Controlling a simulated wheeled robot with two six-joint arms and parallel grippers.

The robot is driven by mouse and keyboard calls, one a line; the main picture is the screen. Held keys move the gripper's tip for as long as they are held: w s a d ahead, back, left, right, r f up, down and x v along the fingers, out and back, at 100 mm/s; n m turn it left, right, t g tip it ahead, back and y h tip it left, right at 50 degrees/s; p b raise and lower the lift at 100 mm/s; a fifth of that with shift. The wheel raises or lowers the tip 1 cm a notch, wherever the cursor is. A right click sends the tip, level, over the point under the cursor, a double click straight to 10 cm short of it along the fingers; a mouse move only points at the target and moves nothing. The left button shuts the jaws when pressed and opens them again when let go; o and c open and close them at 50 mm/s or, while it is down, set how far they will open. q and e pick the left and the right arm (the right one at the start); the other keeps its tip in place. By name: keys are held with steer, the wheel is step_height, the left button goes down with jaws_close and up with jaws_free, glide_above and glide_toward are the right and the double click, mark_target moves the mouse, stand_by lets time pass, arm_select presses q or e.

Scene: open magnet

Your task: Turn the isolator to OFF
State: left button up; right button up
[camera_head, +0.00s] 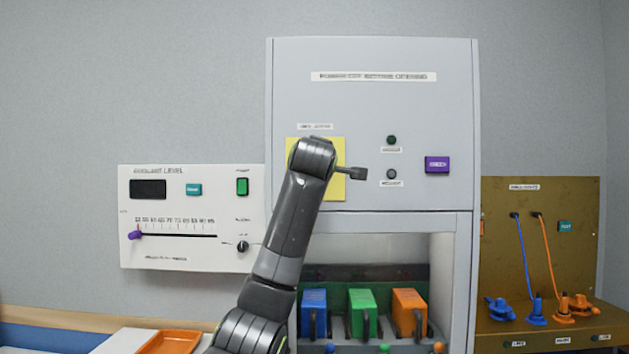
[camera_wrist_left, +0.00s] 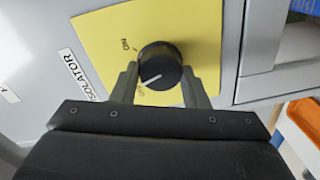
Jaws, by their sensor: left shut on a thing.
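The isolator is a round black knob (camera_wrist_left: 160,66) with a white pointer line, on a yellow plate (camera_wrist_left: 98,32). In the left wrist view the line points down and left, toward a small printed mark that I cannot read clearly. My left gripper (camera_wrist_left: 160,84) is shut on the knob, with one finger on each side of it. In the head view the yellow plate (camera_head: 338,190) shows on the upper front of the grey cabinet, and my left arm hides the knob and the fingertips. My right gripper is not in view.
The grey cabinet (camera_head: 372,112) has a purple button (camera_head: 437,164) and two small round lamps right of the plate. Blue, green and orange blocks stand in its open lower bay. A white slider panel (camera_head: 165,250) is at left, a brown cable board (camera_head: 577,245) at right.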

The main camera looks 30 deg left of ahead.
arm_select(q)
steer(key=n+b, duration=0.3)
steer(key=n, duration=0.1)
steer(key=shift+f+n, duration=0.15)
steer(key=shift+n, duration=0.15)
stand_by(0.5)
steer(key=o, duration=1)
steer(key=shift+a, duration=0.1)
steer(key=shift+s, duration=0.1)
steer(key=b+v, duration=0.5)
steer(key=v, duration=1.2)
steer(key=shift+s+b, duration=0.2)
steer(key=shift+b, duration=0.15)
